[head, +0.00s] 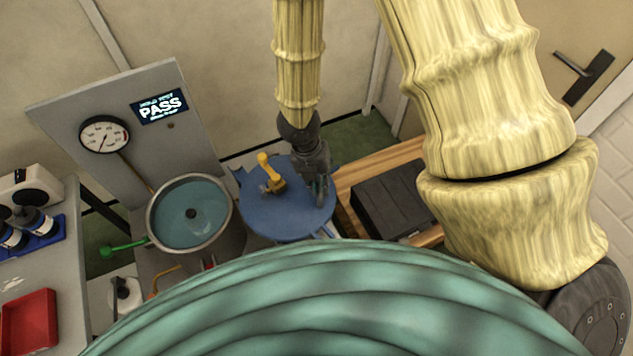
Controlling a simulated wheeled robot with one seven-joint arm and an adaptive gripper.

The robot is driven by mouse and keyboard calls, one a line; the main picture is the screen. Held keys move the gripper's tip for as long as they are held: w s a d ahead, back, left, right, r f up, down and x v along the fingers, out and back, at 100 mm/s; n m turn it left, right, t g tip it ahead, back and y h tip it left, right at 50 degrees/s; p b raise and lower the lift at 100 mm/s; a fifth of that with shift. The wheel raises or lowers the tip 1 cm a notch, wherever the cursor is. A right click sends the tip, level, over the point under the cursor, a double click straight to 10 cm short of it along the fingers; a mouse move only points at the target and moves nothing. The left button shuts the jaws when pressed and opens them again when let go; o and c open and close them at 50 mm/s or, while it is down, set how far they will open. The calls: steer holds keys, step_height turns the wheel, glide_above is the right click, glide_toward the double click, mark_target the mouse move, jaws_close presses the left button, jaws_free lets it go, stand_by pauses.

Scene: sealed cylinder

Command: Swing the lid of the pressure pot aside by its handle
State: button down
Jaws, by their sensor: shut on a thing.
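The pressure pot (228,237) is a round metal vessel at left centre, open on top, with bluish water and a dark object inside. Its blue round lid (262,215) is out to the right of the pot, clear of most of the opening. A yellow lever on a brass fitting (268,172) stands on the lid. My gripper (319,195) reaches down from above at the lid's right side. It is shut on the lid's handle, which the fingers mostly hide.
A grey panel with a gauge (104,135) and a display reading PASS (160,106) stands behind the pot. A green lever (122,248) juts out left of the pot. A black case (391,200) lies on a wooden bench at right. A red tray (28,320) is at lower left.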

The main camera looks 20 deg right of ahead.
steer(key=c, duration=1.5)
jaws_free()
steer(key=shift+o, duration=0.2)
steer(key=shift+r, duration=0.15)
step_height(320, 180, up, 12)
steer(key=w+a, duration=0.1)
steer(key=a, duration=0.1)
steer(key=shift+f, duration=0.25)
